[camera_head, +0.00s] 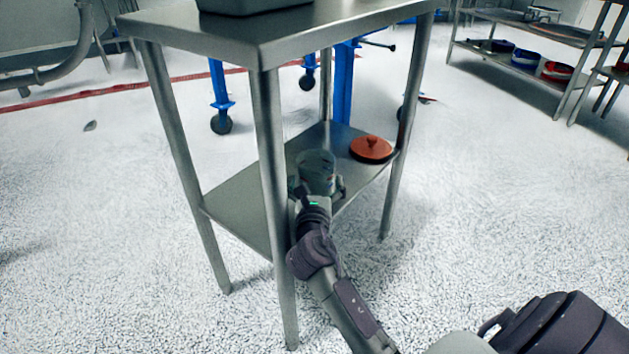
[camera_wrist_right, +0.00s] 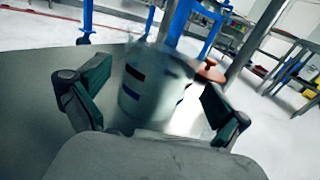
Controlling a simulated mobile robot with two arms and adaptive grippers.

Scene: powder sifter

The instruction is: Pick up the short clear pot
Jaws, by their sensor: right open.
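The short clear pot (camera_wrist_right: 150,82) stands on the lower shelf of a steel table. It looks see-through and greyish, with a dark red mark and a blue mark on its side. In the head view the pot (camera_head: 316,162) shows just beyond my right gripper (camera_head: 317,184), which partly covers it. In the right wrist view my right gripper (camera_wrist_right: 158,100) is open, with one finger to the left of the pot and one to the right. Gaps show beside the pot, and its base is hidden by the gripper body. My left gripper is not in view.
An orange-red lid (camera_head: 371,149) with a knob lies on the shelf (camera_head: 240,200) behind and right of the pot. Table legs (camera_head: 273,200) stand close to my right arm, and the tabletop (camera_head: 270,35) is above. Open floor surrounds the table.

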